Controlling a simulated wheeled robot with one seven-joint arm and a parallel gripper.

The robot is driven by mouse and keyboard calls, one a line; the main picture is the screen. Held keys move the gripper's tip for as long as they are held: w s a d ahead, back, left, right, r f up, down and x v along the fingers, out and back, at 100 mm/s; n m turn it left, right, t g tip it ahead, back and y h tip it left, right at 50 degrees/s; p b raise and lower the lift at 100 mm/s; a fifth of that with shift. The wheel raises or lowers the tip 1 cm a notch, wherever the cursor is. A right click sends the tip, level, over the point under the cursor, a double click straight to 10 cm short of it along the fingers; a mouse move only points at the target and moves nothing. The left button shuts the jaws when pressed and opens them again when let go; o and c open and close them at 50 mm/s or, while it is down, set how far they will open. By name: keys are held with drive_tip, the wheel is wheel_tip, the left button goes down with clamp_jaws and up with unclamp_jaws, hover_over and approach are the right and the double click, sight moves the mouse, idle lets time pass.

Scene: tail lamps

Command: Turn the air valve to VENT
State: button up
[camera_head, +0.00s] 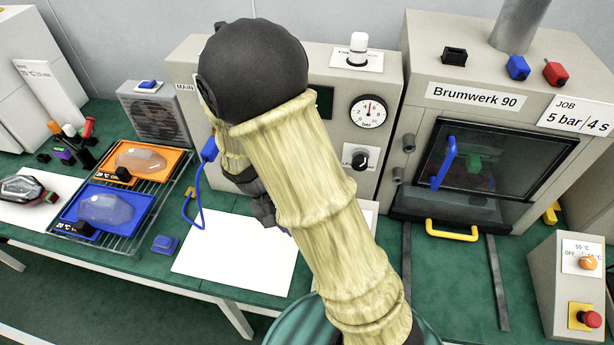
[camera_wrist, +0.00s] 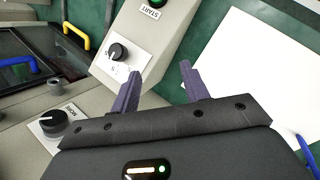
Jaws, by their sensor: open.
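A grey control panel (camera_head: 325,165) stands behind my arm, with a round bar gauge (camera_head: 368,111). A black knob (camera_head: 360,158) on a white label sits below the gauge; its lettering is too small to read fully. A white knob (camera_head: 357,48) stands on top of the panel. I cannot tell for sure which is the air valve. In the wrist view, a black knob (camera_wrist: 118,52) on a white label is just left of my gripper (camera_wrist: 160,69). Another knob (camera_wrist: 54,122), labelled MODE, is farther left. My gripper is open and empty, apart from both knobs; my arm mostly hides it in the head view.
The Brumwerk 90 chamber (camera_head: 421,93) stands right, with a blue handle (camera_head: 443,162) and yellow handle (camera_head: 452,231). A green START button (camera_wrist: 154,3) is near the black knob. A wire rack (camera_head: 138,218) holds trays at left. A white sheet (camera_head: 235,258) lies on the bench.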

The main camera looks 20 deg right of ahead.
drive_tip(key=w+a+f+n+t+h+p, duration=0.1)
drive_tip(key=w+a+t+h, duration=0.6)
drive_tip(key=a+h, duration=0.3)
drive_tip(key=shift+w+n+h, duration=0.2)
drive_tip(key=shift+n+h, duration=0.2)
drive_tip(key=shift+h, duration=0.7)
drive_tip(key=shift+a+f, duration=0.1)
drive_tip(key=shift+p, duration=0.3)
drive_tip(key=p+x, duration=0.6)
drive_tip(key=x, duration=1.1)
drive_tip(key=shift+w+d, duration=0.2)
